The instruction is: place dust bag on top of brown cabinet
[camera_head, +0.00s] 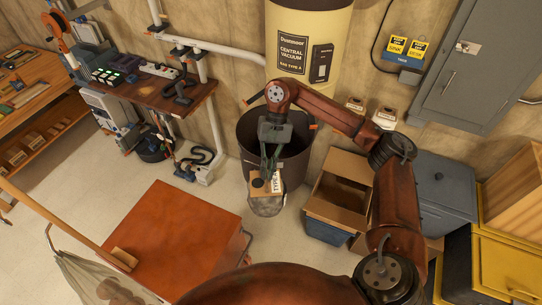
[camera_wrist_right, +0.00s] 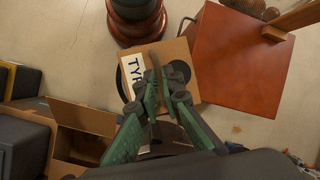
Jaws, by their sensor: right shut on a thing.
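The dust bag has a tan cardboard collar with a white "TYPE" label, and its grey bag part (camera_head: 267,208) hangs below the collar in the head view. My right gripper (camera_head: 268,174) is shut on the collar from above and holds the bag in front of the dark bin. The collar also shows in the right wrist view (camera_wrist_right: 177,49), between the green fingers (camera_wrist_right: 166,84). The brown cabinet (camera_head: 185,235) is a low reddish-brown box left of the bag; its top is bare over most of its area. In the right wrist view the cabinet (camera_wrist_right: 240,60) lies right of the bag. My left gripper is not in view.
A dark round bin (camera_head: 295,160) stands behind the bag, below the cream vacuum canister (camera_head: 308,35). An open cardboard box (camera_head: 338,200) is to the right. A wooden bar with a block (camera_head: 122,258) crosses the cabinet's left edge. Floor shows between cabinet and bin.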

